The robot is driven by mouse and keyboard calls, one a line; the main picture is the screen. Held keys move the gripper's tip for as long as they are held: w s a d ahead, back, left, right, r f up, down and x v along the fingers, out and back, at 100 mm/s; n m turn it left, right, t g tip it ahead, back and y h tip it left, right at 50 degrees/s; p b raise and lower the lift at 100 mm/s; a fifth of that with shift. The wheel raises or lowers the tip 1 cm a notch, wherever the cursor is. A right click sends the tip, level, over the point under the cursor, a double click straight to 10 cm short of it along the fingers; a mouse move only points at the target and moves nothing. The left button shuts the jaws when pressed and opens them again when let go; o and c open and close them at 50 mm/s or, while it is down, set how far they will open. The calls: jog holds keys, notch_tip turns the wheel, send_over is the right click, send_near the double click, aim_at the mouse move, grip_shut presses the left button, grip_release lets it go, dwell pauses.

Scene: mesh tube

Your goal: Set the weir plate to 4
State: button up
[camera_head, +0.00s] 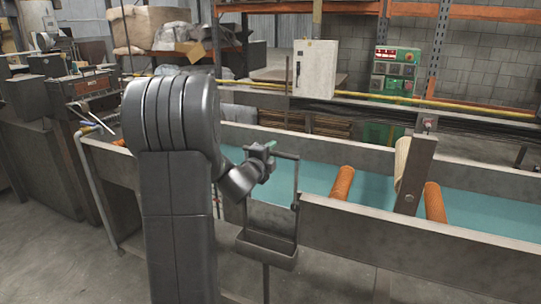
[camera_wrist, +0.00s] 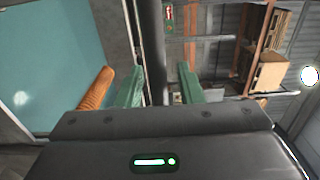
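My gripper (camera_head: 269,150) is at the tank's near wall, close to the upper bar of a dark upright frame (camera_head: 296,190). This frame may be the weir plate's mount, but I cannot tell for sure. In the wrist view, my gripper's two green fingers (camera_wrist: 160,68) stand apart, and a dark bar (camera_wrist: 152,35) shows in line with the gap between them. I cannot tell whether they touch it. No scale or number 4 is legible. My arm hides part of the tank on the left.
Blue-green water (camera_head: 316,177) fills the long tank, with orange rollers (camera_head: 342,183) across it. A tilted post (camera_head: 416,172) stands on the right. A dark tray (camera_head: 265,250) hangs outside the near wall. A white box (camera_head: 314,68) and green control box (camera_head: 396,62) are behind.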

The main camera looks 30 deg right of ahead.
jog(key=shift+f, duration=0.1)
jog(key=b+v, duration=0.1)
jog(key=v, duration=1.3)
jog(key=shift+b, duration=0.4)
jog(key=shift+d, duration=0.15)
jog(key=p+x, duration=0.1)
jog(key=x, duration=1.2)
jog(key=shift+w+d+p, duration=0.25)
jog(key=shift+p, duration=0.15)
jog(key=shift+f, duration=0.35)
